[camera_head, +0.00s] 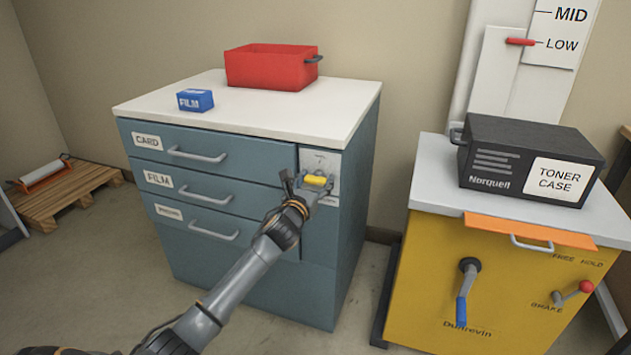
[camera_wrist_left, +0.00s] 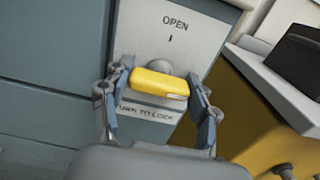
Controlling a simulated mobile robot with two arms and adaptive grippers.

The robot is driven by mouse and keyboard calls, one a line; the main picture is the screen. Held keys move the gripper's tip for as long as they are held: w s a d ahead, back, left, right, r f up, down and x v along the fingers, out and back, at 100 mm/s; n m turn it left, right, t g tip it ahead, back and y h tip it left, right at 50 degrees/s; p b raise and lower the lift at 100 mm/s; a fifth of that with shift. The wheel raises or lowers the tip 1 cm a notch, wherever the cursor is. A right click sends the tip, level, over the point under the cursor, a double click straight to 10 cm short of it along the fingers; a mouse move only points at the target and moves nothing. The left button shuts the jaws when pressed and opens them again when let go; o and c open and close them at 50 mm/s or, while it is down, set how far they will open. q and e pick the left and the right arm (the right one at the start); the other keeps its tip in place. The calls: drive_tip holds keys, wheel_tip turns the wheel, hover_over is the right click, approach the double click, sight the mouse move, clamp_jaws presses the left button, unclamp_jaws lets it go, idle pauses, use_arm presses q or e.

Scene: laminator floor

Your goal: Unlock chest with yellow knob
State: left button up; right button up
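The blue-grey chest (camera_head: 235,252) has a white top and three drawers labelled at their left ends. Its yellow knob (camera_head: 317,180) is on a pale plate at the upper right of the front; it also shows in the left wrist view (camera_wrist_left: 160,83), lying nearly level and slightly tilted. The plate (camera_wrist_left: 150,48) reads "OPEN" above the knob and "TURN TO LOCK" below. My left gripper (camera_head: 300,187) is open at the knob, one finger beyond each end in the left wrist view (camera_wrist_left: 160,88). I cannot tell whether the fingers touch it. My right gripper is out of view.
A red bin (camera_head: 270,68) and a blue FILM box (camera_head: 195,101) stand on the chest. To the right is a yellow cabinet (camera_head: 440,285) with a blue-handled crank, a red-knobbed brake lever and a black toner case (camera_head: 490,150) on top. A pallet (camera_head: 70,195) lies at left.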

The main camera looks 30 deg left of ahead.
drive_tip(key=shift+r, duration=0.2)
use_arm(q)
drive_tip(key=shift+r+n+p, duration=0.1)
drive_tip(key=shift+n+p, duration=0.7)
drive_tip(key=shift+n, duration=0.7)
drive_tip(key=n+p, duration=0.2)
drive_tip(key=n, duration=0.2)
drive_tip(key=shift+n, duration=0.3)
drive_tip(key=n+p, duration=0.2)
drive_tip(key=n, duration=0.5)
drive_tip(key=shift+a, duration=0.1)
drive_tip(key=shift+f+n+p, duration=0.2)
drive_tip(key=shift+n+p, duration=0.4)
drive_tip(key=shift+n, duration=1.1)
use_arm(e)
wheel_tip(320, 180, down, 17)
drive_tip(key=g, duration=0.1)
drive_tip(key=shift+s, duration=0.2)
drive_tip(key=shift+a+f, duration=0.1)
use_arm(q)
drive_tip(key=o, duration=1.2)
drive_tip(key=shift+c, duration=0.2)
